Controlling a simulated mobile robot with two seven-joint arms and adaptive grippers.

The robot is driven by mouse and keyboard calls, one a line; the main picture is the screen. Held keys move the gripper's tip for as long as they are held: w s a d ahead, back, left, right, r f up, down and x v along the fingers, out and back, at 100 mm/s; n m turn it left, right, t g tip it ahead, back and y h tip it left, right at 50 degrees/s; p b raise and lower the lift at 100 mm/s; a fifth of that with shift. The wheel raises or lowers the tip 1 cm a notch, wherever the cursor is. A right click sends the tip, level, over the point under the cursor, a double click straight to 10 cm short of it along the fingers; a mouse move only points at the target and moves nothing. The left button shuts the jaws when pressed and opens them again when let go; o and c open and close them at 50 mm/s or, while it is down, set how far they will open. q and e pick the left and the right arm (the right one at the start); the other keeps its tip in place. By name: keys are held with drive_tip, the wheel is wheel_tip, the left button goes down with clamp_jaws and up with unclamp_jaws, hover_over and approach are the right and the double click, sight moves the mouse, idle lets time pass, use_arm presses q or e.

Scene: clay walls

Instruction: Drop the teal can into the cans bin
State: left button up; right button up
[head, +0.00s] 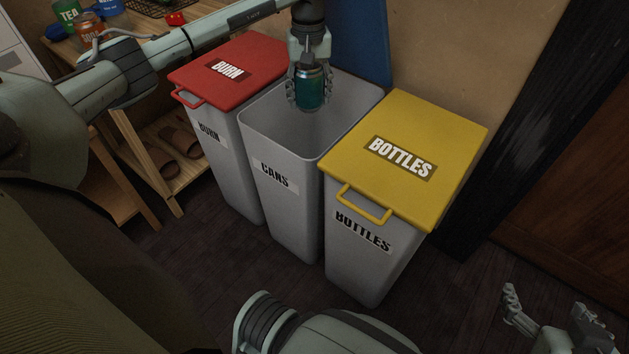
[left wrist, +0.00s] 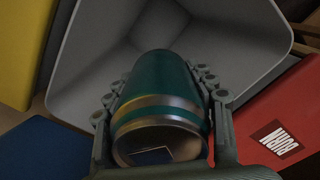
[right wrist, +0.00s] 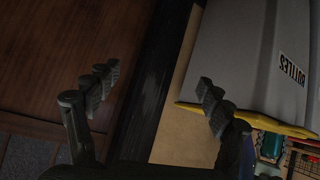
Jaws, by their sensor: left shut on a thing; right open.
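The teal can (head: 310,88) is in my left gripper (head: 309,92), upright, over the open mouth of the cans bin (head: 282,195). The cans bin is grey, labelled CANS, and its blue lid (head: 360,45) stands raised behind it. In the left wrist view the teal can (left wrist: 160,95) sits between both fingers, with the bin's pale inside walls (left wrist: 100,50) beyond it. The visible part of the bin's inside looks empty. My right gripper (head: 545,325) is open and empty at the lower right, away from the bins; its spread fingers show in the right wrist view (right wrist: 150,95).
A burn bin with a shut red lid (head: 235,68) stands left of the cans bin. A bottles bin with a shut yellow lid (head: 405,145) stands right. A wooden shelf (head: 165,150) with slippers, and cans on top, is at the left. A dark door post (head: 530,110) is at the right.

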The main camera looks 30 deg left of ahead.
use_arm(q)
wheel_tip(320, 180, down, 2)
drive_tip(key=shift+f+b, duration=0.2)
drive_tip(key=shift+b, duration=0.5)
wheel_tip(320, 180, down, 2)
drive_tip(key=shift+f+b, duration=0.1)
drive_tip(key=shift+b, duration=0.65)
drive_tip(key=shift+f, duration=0.15)
use_arm(e)
drive_tip(key=w+a+r+t+y, duration=0.1)
drive_tip(key=a+r+t+y, duration=0.1)
drive_tip(key=r, duration=0.5)
drive_tip(key=w+a+r+t+y, duration=0.2)
drive_tip(key=a+r+t, duration=0.3)
drive_tip(key=a+r, duration=0.2)
drive_tip(key=shift+w+n+y, duration=0.25)
drive_tip(key=shift+n+y, duration=0.15)
use_arm(q)
drive_tip(key=o, duration=0.9)
drive_tip(key=shift+o, duration=0.2)
